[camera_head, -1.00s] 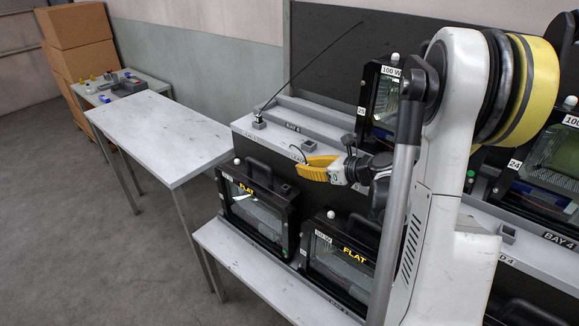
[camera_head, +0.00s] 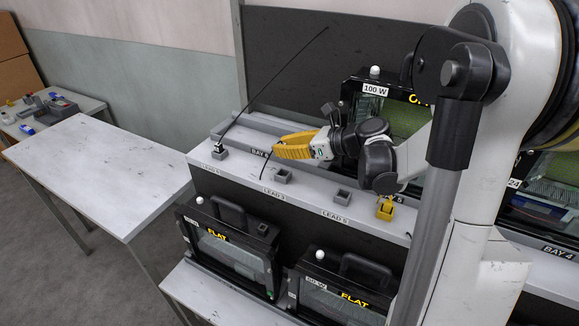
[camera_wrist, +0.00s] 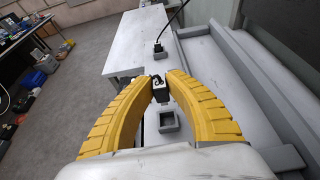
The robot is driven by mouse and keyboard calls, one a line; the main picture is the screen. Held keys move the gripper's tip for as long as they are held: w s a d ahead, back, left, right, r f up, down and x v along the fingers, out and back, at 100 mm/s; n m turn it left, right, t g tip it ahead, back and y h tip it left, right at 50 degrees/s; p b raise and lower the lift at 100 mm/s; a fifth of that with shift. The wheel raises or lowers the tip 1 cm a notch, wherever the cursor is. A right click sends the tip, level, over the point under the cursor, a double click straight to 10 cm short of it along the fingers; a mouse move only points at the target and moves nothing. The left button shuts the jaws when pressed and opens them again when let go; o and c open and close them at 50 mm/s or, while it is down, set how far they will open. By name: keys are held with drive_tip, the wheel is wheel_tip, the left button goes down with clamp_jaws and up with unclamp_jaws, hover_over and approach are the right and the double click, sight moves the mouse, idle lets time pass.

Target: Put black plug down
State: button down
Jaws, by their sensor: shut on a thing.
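My gripper (camera_head: 276,152) is above the shelf ledge, its yellow fingers shut on a small black plug. In the wrist view the black plug (camera_wrist: 160,91) sits between the fingertips (camera_wrist: 159,84), upright. It is above and just beyond an open grey holder (camera_wrist: 169,122), apart from it as far as I can tell. The same holder shows in the head view (camera_head: 283,176), below and slightly right of the fingertips. A thin black lead (camera_head: 263,168) hangs by the fingertips. The plug itself is hidden in the head view.
Another black plug (camera_head: 219,152) stands in a holder to the left, its long cable rising rightward. An empty holder (camera_head: 342,196) and a yellow plug (camera_head: 385,208) are farther right. Floodlight housings stand below (camera_head: 229,245) and behind (camera_head: 405,115). A bare white table (camera_head: 95,175) is left.

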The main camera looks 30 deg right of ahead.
drive_tip(key=f, duration=0.3)
drive_tip(key=shift+s+b, duration=0.2)
drive_tip(key=shift+b, duration=0.15)
drive_tip(key=shift+f+b, duration=0.75)
drive_tip(key=shift+f, duration=1.2)
drive_tip(key=shift+f, duration=0.1)
drive_tip(key=c, duration=1.4)
unclamp_jaws()
